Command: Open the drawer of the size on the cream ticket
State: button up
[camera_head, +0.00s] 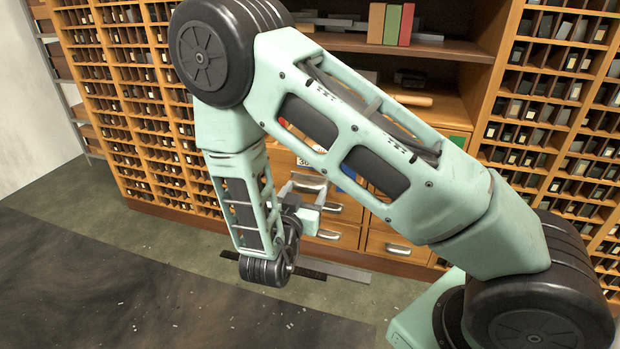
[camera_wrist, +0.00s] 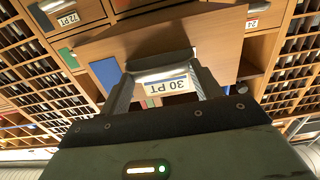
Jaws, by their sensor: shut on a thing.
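My gripper (camera_wrist: 162,68) is shut on a silver drawer handle in the wrist view, with one finger at each side. A white label reading "30 PT" (camera_wrist: 170,86) shows upside down between the fingers, next to the handle. The wooden drawer front (camera_wrist: 205,45) stands close to the gripper; I cannot tell how far it is pulled out. In the head view my gripper (camera_head: 307,190) is at the cabinet's drawers, partly hidden by my arm. Other drawers carry labels "72 PT" (camera_wrist: 67,20) and "24" (camera_wrist: 252,23). I cannot make out the cream ticket.
Pigeonhole racks (camera_head: 130,95) stand on both sides of the drawers. Brown, green and red blocks (camera_head: 391,24) stand on the shelf above. Lower drawers (camera_head: 338,235) have silver handles.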

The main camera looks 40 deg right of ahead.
jog(key=shift+v, duration=1.9)
jog(key=o, duration=1.2)
jog(key=shift+f, duration=0.1)
jog(key=shift+o, duration=0.2)
jog(key=shift+a+p, duration=0.1)
jog(key=shift+p, duration=0.2)
jog(key=p+v, duration=0.3)
jog(key=v, duration=1.4)
jog(key=shift+s+p, duration=0.2)
jog(key=shift+p, duration=0.15)
